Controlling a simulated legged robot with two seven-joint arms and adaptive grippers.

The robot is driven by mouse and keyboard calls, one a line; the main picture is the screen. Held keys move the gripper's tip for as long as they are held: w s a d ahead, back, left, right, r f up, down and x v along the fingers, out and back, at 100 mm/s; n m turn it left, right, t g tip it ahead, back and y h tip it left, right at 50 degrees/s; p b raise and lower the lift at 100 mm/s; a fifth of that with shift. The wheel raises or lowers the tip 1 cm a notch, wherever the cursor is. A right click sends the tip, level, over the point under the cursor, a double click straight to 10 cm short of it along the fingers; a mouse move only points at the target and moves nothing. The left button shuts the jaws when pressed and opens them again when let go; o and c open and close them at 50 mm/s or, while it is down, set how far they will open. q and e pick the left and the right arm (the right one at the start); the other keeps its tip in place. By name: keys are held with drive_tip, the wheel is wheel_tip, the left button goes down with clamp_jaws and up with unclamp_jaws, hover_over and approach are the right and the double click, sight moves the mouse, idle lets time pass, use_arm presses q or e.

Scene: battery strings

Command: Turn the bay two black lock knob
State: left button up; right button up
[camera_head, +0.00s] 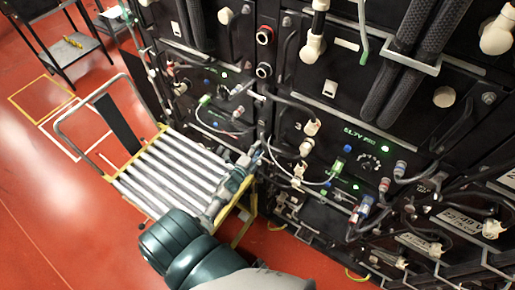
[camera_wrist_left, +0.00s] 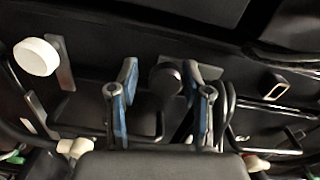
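My left gripper (camera_head: 253,157) reaches up to the front of the battery rack in the head view. In the left wrist view my left gripper (camera_wrist_left: 161,88) is open, with its two blue-padded fingers apart. A round black knob (camera_wrist_left: 165,78) shows between the fingers, with a dark stem below it. A gap shows on both sides of it, so the fingers do not appear closed on it. I cannot tell its depth relative to the fingertips. In the head view I cannot pick out this knob near the gripper. My right gripper is not in view.
A white round knob (camera_wrist_left: 36,57) and a metal bracket (camera_wrist_left: 63,64) lie left in the wrist view. Cables and cream connectors (camera_head: 311,128) crowd the rack beside the gripper. A roller cart (camera_head: 170,170) stands left of it. Red floor (camera_head: 60,230) is clear at lower left.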

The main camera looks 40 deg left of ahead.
use_arm(q)
drive_tip(key=shift+r, duration=0.15)
drive_tip(key=s, duration=0.4)
drive_tip(key=s+d, duration=0.1)
drive_tip(key=s, duration=0.7)
drive_tip(key=shift+d, duration=0.2)
drive_tip(key=shift+w, duration=0.1)
